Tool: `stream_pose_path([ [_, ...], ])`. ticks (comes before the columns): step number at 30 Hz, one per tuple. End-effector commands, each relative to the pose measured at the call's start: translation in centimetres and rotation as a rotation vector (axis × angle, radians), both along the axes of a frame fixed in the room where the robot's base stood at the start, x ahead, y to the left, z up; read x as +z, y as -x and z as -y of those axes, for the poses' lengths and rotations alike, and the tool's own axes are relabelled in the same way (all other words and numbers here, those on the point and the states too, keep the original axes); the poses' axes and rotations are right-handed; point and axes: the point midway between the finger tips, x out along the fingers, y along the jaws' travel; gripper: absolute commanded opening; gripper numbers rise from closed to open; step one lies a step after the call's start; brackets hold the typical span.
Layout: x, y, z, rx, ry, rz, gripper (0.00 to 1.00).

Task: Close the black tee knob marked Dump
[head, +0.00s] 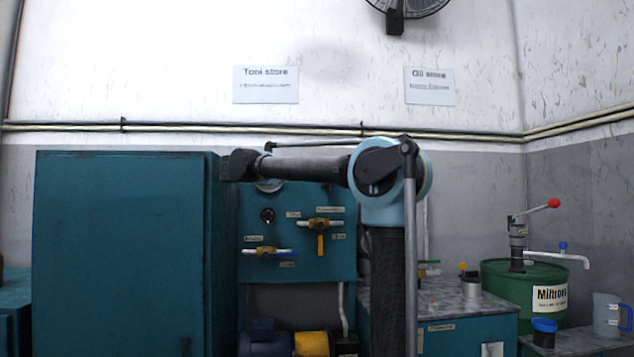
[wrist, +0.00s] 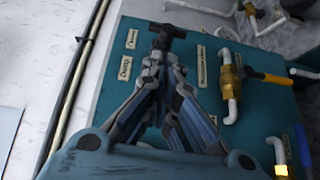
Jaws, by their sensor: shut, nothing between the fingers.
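The black tee knob (wrist: 168,32) shows in the wrist view just beyond my fingertips, its crossbar lying roughly across the picture and its stem pointing down toward them. My gripper (wrist: 162,62) is shut, with its fingers drawn together and nothing held. I cannot tell whether the tips touch the knob. In the head view a small dark knob (head: 268,215) sits on the teal panel (head: 345,262), below my arm. My fingers cannot be made out there. Small labels (wrist: 124,67) lie near the knob, too blurred to read surely.
Brass valves with yellow handles (head: 320,224) (wrist: 232,78) sit on the panel close to the knob. White pipes (wrist: 228,108) run beside them. A tall teal cabinet (head: 120,250) stands left. A green drum (head: 525,290) and a steel-topped bench (head: 440,295) stand right.

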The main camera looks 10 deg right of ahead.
Motion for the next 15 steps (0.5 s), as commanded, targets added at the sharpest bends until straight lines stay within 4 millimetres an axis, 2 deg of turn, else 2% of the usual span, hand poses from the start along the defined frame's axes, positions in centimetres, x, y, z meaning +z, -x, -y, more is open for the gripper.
stream_pose_path([
  [2, 0.5, -0.3, -0.4, 0.004, 0.011, 0.009, 0.00],
  [5, 0.6, -0.6, 0.0, 0.003, 0.015, 0.011, 0.00],
  [15, 0.4, -3.4, 4.3, 0.001, 0.014, 0.010, 0.00],
])
